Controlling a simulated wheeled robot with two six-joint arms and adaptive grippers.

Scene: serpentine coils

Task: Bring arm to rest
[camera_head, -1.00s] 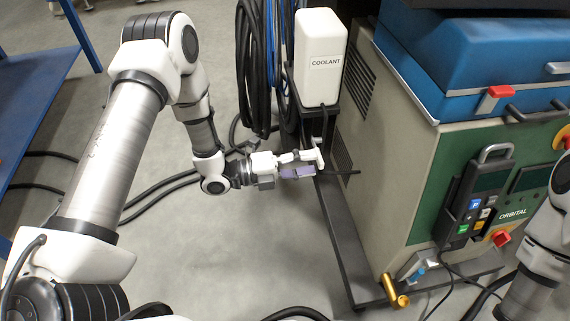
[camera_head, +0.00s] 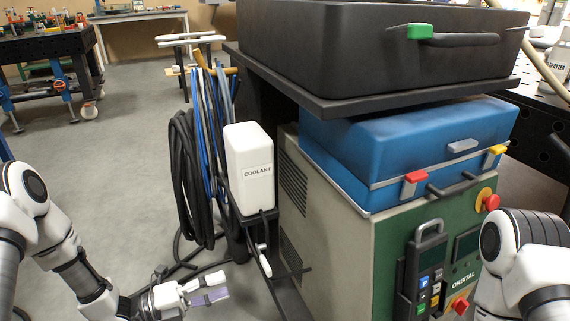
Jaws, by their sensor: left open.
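My left arm comes in from the lower left, and its gripper (camera_head: 208,290) is open near the bottom edge. Its two fingers, one white and one pale purple, are apart with nothing between them. It is left of the grey-green machine (camera_head: 330,230) and below the white coolant tank (camera_head: 249,165), apart from both. A white T-shaped handle (camera_head: 263,262) on a hose hangs below the tank, right of the gripper and clear of it. Part of my right arm shows at the lower right, in front of the machine; its gripper is out of view.
Black and blue coiled hoses (camera_head: 195,160) hang left of the tank, with cables on the floor below. A blue case (camera_head: 410,145) and a black case (camera_head: 380,40) are stacked above the machine. The floor (camera_head: 125,150) at left is open up to a workbench (camera_head: 45,50).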

